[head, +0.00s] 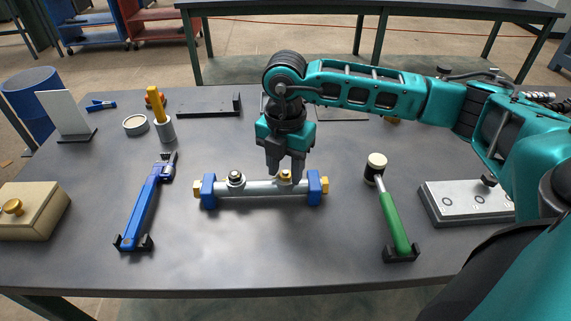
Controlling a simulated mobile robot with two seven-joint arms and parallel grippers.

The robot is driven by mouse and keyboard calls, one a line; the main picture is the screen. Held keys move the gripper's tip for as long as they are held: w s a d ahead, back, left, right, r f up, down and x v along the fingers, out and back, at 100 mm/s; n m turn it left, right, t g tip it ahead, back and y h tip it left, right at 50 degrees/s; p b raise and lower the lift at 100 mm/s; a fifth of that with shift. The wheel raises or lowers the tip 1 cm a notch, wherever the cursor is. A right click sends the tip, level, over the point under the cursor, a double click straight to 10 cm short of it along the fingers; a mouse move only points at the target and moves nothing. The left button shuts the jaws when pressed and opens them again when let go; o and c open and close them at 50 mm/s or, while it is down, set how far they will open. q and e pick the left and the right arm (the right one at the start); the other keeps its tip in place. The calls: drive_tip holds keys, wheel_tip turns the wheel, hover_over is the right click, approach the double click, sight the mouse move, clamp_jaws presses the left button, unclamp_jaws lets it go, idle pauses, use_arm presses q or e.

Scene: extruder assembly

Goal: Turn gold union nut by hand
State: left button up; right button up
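A grey pipe assembly (258,189) lies across the middle of the table, held in blue clamps (208,191) near its ends. A small gold nut (285,176) sits on top of the pipe, right of centre. Larger gold hex nuts cap the left end (197,188) and the right end (325,185). My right gripper (286,171) points straight down over the small gold nut. Its dark fingers are apart, with the tips at the nut's height; whether they touch it is unclear. My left gripper is out of view.
A blue pipe wrench (146,204) rests left of the pipe, and a green-handled mallet (393,215) rests right of it. A tan box (32,211) stands far left, a grey block (466,203) far right. The table front is clear.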

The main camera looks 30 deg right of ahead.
drive_tip(key=shift+o, duration=0.6)
drive_tip(key=shift+r+p, duration=1.45)
drive_tip(key=shift+r, duration=1.6)
drive_tip(key=shift+r, duration=0.2)
wheel_tip(320, 180, up, 12)
drive_tip(key=shift+r, duration=0.25)
drive_tip(key=shift+s, duration=0.1)
